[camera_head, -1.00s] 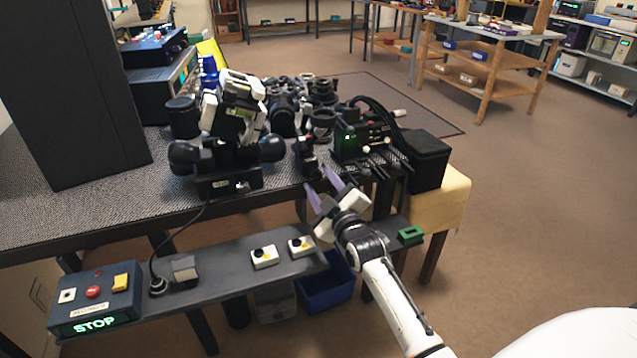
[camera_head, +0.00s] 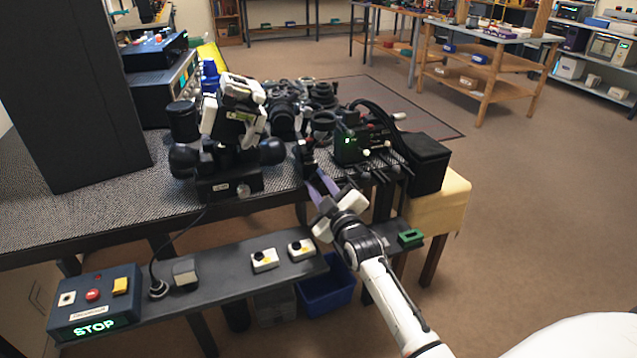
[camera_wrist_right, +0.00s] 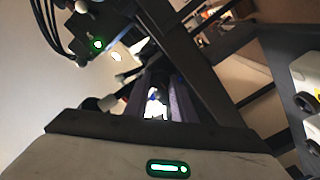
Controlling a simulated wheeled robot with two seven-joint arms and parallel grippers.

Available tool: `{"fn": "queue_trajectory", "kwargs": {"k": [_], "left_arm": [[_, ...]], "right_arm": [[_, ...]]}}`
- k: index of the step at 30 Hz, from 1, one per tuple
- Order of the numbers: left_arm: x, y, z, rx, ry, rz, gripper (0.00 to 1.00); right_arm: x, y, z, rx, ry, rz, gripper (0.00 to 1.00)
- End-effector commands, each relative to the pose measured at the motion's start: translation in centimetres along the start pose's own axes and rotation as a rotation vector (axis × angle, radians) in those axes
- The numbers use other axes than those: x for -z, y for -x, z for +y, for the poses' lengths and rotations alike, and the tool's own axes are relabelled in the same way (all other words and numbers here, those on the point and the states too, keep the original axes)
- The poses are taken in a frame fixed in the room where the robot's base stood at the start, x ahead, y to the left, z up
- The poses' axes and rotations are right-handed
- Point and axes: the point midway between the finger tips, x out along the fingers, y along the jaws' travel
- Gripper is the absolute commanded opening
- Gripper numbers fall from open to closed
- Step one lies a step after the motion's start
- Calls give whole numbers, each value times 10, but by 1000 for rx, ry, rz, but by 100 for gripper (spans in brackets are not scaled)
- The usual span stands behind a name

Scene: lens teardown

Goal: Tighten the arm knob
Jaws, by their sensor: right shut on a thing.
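My right gripper (camera_head: 320,185) reaches up from the lower right to the front edge of the bench. Its two purple fingers are closed together just in front of a small black mount (camera_head: 305,155). The right wrist view also shows the purple fingers (camera_wrist_right: 168,100), with a bright, pale bit between them. The gripper is shut on a small part there, taken to be the arm knob. The fingers and the dark parts around them mostly hide the knob, so its shape cannot be told. My left gripper is not in view.
A black-and-white microscope-like instrument (camera_head: 235,120) stands left of the gripper. A black box with a green light (camera_head: 350,145) and cables is to the right. Below runs a grey shelf (camera_head: 215,275) with a STOP box (camera_head: 95,300). A blue bin (camera_head: 328,290) sits underneath.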

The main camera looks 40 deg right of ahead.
Motion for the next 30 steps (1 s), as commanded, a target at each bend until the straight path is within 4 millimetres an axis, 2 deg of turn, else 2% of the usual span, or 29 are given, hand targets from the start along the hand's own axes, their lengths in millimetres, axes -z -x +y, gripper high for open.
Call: {"fn": "queue_trajectory", "kwargs": {"k": [8,30], "left_arm": [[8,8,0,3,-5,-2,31],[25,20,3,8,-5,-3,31]], "right_arm": [[2,0,2,1,-180,-1,1],[-1,0,1,2,-881,-3,1]]}}
